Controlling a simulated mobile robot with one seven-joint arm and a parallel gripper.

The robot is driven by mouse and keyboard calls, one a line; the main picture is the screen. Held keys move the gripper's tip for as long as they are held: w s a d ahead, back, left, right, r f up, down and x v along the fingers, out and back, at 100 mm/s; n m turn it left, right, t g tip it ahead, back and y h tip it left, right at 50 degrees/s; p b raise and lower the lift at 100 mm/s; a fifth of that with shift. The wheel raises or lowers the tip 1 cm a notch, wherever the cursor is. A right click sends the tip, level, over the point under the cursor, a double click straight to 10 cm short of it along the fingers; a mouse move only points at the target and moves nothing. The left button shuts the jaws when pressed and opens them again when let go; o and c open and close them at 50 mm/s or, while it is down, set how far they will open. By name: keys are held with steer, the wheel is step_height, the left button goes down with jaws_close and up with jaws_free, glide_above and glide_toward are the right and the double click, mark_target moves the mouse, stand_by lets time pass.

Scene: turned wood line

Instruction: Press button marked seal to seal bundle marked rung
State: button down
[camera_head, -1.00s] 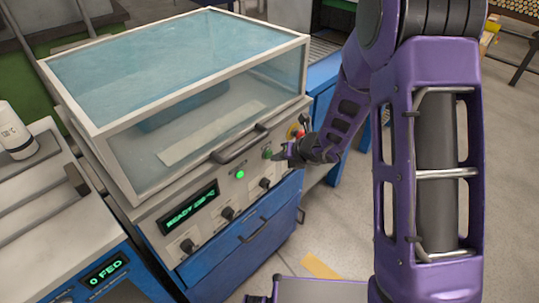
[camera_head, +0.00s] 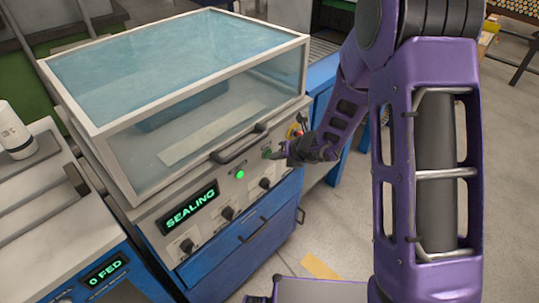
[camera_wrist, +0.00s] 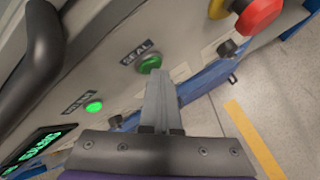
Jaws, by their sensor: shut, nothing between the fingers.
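The sealing machine (camera_head: 150,215) has a closed clear cover (camera_head: 230,115). Its display (camera_head: 190,206) reads SEALING in green. The green button under the SEAL label (camera_wrist: 150,64) is on the front panel, and it also shows in the head view (camera_head: 267,154). My gripper (camera_wrist: 160,74) is shut and empty, its fingertips right beside the SEAL button's lower edge. I cannot tell whether they touch it. Inside the cover lie a pale flat strip (camera_head: 210,134) and a blue shape (camera_head: 185,106). No bundle marked rung can be made out.
A lit green lamp (camera_wrist: 93,106) sits left of the SEAL button. A red and yellow stop button (camera_wrist: 258,16) sits to its right. The cover's dark handle (camera_head: 240,143) juts out above the panel. A neighbouring machine (camera_head: 60,220) reads 0 FED. The floor at right is open.

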steer(key=shift+s+d, duration=0.45)
steer(key=shift+d, duration=0.15)
steer(key=shift+s, duration=0.1)
steer(key=shift+s+d+b, duration=0.15)
steer(key=shift+s+d, duration=0.6)
steer(key=shift+d, duration=0.25)
steer(key=shift+s+d+b, duration=0.15)
steer(key=shift+s+d, duration=0.6)
steer(key=shift+d, duration=0.2)
